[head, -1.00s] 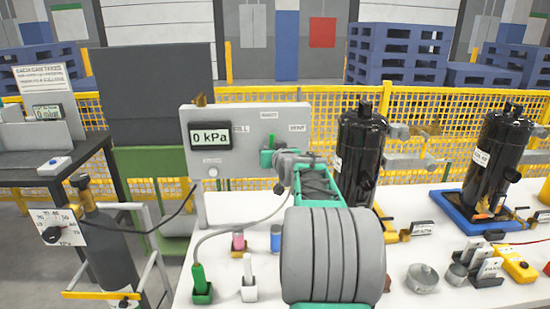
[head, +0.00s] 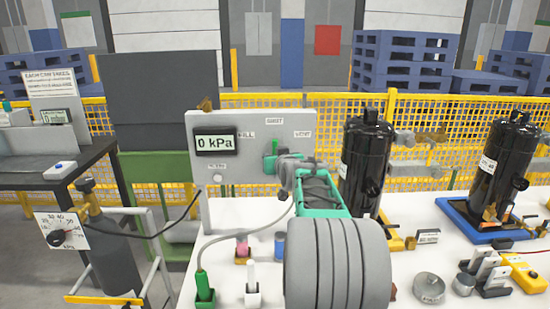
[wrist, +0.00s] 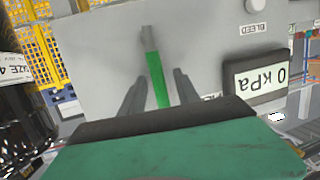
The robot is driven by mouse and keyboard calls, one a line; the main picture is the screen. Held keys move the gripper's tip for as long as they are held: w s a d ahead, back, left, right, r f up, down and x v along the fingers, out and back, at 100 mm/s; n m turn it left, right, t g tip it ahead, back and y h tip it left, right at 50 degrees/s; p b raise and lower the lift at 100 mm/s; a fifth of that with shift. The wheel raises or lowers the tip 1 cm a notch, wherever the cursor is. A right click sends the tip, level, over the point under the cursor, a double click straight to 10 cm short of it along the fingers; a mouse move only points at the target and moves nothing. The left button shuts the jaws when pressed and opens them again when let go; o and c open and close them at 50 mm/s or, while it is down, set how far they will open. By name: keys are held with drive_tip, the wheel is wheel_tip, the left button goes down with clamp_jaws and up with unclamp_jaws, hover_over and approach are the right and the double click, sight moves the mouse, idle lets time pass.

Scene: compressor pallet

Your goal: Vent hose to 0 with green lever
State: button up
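The grey panel (head: 225,180) stands at the back of the white table, with a display (head: 215,142) reading 0 kPa and labels FILL, SHUT and VENT. The green lever (head: 274,147) on it points roughly upward toward SHUT. In the wrist view the green lever (wrist: 157,78) lies between the two fingers of my gripper (wrist: 158,85), with gaps on both sides. My gripper is open; in the head view my arm partly hides it. The grey hose (head: 210,243) runs from the panel area to a green holder (head: 204,290) on the table.
Black compressors (head: 367,160) (head: 503,165) stand to the right. A white holder (head: 252,290), a pink-topped piece (head: 242,248) and a blue cylinder (head: 280,244) are on the table near my arm. A gas cylinder (head: 110,250) stands at left, beyond the table edge.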

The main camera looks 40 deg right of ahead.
drive_tip(key=b+v, duration=0.1)
drive_tip(key=v, duration=0.6)
drive_tip(key=shift+s+a, duration=0.15)
drive_tip(key=shift+s, duration=0.2)
drive_tip(key=shift+r, duration=0.1)
drive_tip(key=s+a+f+n+g+y+p, duration=0.1)
drive_tip(key=s+a+f+g+y+p, duration=0.15)
drive_tip(key=a, duration=0.75)
drive_tip(key=s+a+f+n+g+y+p, duration=0.1)
drive_tip(key=s+a+f+g+y+p, duration=0.15)
drive_tip(key=a, duration=0.75)
drive_tip(key=s+a+f+n+g+p, duration=0.1)
drive_tip(key=s+a+f+g, duration=0.2)
drive_tip(key=s+a, duration=0.4)
drive_tip(key=s+a+f+n+g+y+p, duration=0.1)
drive_tip(key=s+a+f, duration=0.4)
drive_tip(key=s, duration=0.6)
drive_tip(key=shift+a+f+n+g+p, duration=0.4)
drive_tip(key=shift+a+g+p, duration=0.4)
drive_tip(key=shift+a+g, duration=0.3)
